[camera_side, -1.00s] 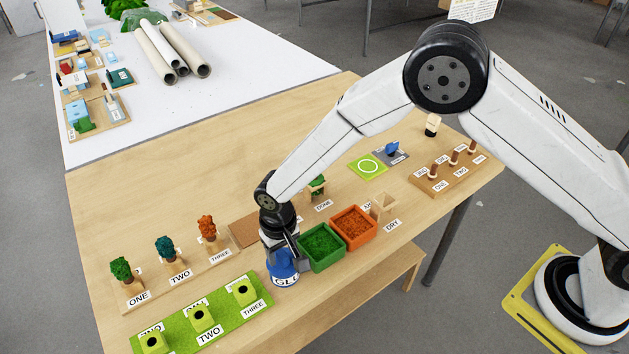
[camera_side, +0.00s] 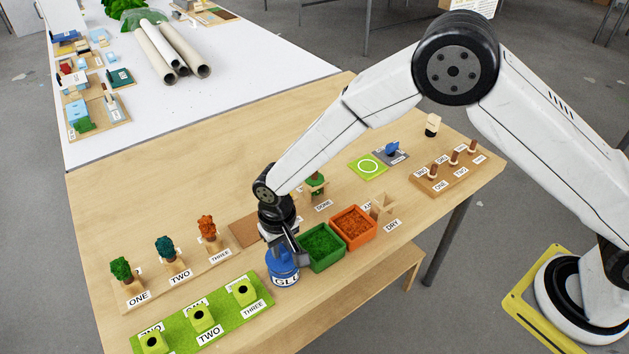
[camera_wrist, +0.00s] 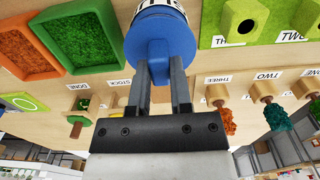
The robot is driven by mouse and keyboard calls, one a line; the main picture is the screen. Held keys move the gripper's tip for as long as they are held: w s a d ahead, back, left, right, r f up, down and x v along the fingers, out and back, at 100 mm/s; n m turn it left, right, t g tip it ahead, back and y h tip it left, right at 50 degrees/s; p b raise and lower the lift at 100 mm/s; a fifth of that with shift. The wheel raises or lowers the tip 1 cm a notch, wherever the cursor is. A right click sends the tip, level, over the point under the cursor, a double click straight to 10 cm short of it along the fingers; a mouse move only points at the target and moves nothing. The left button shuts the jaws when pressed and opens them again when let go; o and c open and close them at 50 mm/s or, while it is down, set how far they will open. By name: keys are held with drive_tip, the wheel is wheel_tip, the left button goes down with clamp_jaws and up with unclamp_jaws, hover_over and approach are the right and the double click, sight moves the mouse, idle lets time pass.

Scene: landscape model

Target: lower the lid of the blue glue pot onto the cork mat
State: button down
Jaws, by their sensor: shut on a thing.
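The blue glue pot (camera_side: 284,281), with a white label, stands near the table's front edge, just left of the green tray. My gripper (camera_side: 287,255) points down over it and is shut on the blue lid (camera_wrist: 160,58) at the pot's top. In the wrist view, both fingers of my gripper (camera_wrist: 160,72) are against the lid's narrow part. I cannot tell whether a gap lies between lid and pot. The cork mat (camera_side: 243,230) lies bare behind and left of my gripper, and my wrist partly hides it.
A green tray (camera_side: 341,258) and an orange tray (camera_side: 373,236) stand close right of the pot. The green block stand (camera_side: 176,332) is at the front left. Small trees on a wooden rack (camera_side: 190,269) stand left of the mat. Bare table lies behind.

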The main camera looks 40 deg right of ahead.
drive_tip(key=shift+r, duration=1.95)
drive_tip(key=shift+w, duration=0.1)
drive_tip(key=shift+w+a+f, duration=0.1)
drive_tip(key=shift+w, duration=0.35)
drive_tip(key=shift+w+a+f, duration=0.1)
drive_tip(key=shift+w, duration=0.3)
drive_tip(key=w+f, duration=0.3)
drive_tip(key=w, duration=1.1)
drive_tip(key=shift+d+f, duration=0.2)
drive_tip(key=shift+f, duration=0.2)
drive_tip(key=shift+f, duration=0.3)
drive_tip(key=shift+f, duration=2.55)
